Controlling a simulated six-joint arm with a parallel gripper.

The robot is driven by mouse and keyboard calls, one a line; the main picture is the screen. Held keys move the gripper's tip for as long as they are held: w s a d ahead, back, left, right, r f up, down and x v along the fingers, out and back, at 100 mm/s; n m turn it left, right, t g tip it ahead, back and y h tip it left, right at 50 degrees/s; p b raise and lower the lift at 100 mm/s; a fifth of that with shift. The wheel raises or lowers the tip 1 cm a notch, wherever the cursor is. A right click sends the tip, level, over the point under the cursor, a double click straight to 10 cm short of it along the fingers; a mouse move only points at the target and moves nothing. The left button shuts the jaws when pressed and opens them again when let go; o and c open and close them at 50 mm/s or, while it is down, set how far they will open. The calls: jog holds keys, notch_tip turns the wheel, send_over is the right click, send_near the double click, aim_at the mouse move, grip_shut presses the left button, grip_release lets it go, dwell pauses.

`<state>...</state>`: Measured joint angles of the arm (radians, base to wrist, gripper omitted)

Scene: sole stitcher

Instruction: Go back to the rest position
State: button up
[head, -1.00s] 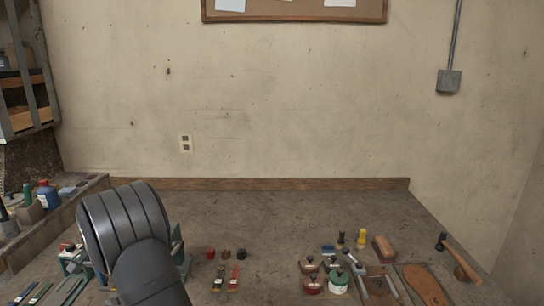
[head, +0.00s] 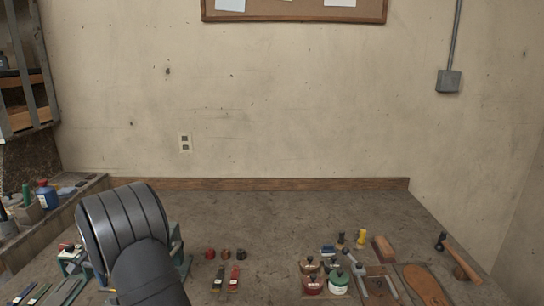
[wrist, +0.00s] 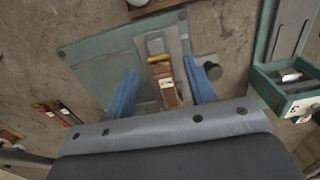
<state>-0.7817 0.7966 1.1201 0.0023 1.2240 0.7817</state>
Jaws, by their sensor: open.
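In the wrist view my gripper (wrist: 164,84) is open, with its two blue fingers wide apart and nothing held between them. It is above a teal plate (wrist: 90,55) that carries a grey fixture.
A teal drawer unit (wrist: 290,92) stands at the right of the wrist view. In the head view, red and green tins (head: 338,284), a hammer (head: 460,258) and a wooden block (head: 383,249) are at right.

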notch_tip(320, 180, up, 10)
notch_tip(320, 180, down, 12)
jog(key=shift+s+f, duration=0.1)
notch_tip(320, 180, up, 10)
jog(key=w+d+r+m, duration=0.3)
jog(key=w+d, duration=1.1)
jog(key=d, duration=0.1)
jog(key=s+d+f+n, duration=0.1)
jog(key=s+d+f, duration=0.15)
jog(key=d, duration=0.45)
jog(key=s+d+f+n, duration=0.1)
jog(key=s+d+f, duration=0.1)
jog(key=s+d, duration=0.3)
jog(key=s+d+f+n, duration=0.1)
jog(key=s+d+f, duration=0.15)
jog(key=d, duration=0.55)
jog(key=a, duration=0.1)
jog(key=a+f, duration=0.1)
jog(key=a, duration=0.1)
jog(key=w+a+f, duration=0.1)
jog(key=shift+w+a+f, duration=0.1)
jog(key=shift+a+f, duration=0.1)
jog(key=shift+f, duration=0.05)
